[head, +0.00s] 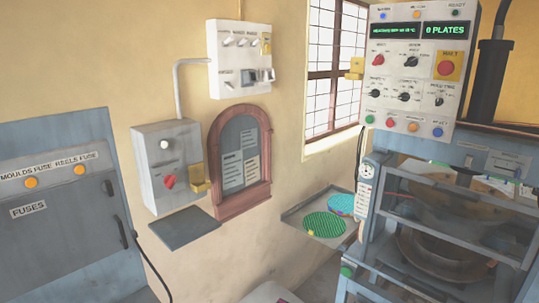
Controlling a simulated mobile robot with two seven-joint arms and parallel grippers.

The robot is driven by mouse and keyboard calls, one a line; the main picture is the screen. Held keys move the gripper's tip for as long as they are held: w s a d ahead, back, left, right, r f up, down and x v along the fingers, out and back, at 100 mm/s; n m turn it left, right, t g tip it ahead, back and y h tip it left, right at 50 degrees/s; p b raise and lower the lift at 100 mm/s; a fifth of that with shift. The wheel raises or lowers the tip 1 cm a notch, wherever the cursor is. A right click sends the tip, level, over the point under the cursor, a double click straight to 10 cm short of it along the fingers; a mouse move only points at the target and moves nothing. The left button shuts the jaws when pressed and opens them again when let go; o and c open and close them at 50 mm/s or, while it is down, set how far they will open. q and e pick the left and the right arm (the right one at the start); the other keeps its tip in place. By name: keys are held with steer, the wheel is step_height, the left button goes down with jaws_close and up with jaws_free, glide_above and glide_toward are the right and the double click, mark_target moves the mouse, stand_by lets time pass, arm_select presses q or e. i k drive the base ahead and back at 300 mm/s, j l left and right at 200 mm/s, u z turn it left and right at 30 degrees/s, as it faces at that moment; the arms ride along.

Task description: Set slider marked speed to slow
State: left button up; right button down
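I cannot make out a slider clearly marked speed. A white wall box (226,59) at upper middle carries small switches and a grey block-like control (258,76); its lettering is too small to read surely. The control panel (386,103) at upper right has several knobs, buttons and two green displays, one reading "0 PLATES". A grey box (150,180) on the wall has a white button and a red knob. Neither of my grippers is in view.
A blue-grey fuse cabinet (60,250) stands at left. A grey shelf (185,228) juts from the wall. The machine frame (400,235) fills the right. A tray (298,218) holds green and blue discs. An arched noticeboard (214,150) hangs in the middle.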

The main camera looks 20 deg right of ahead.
mark_target(518, 173)
steer(key=z, duration=2)
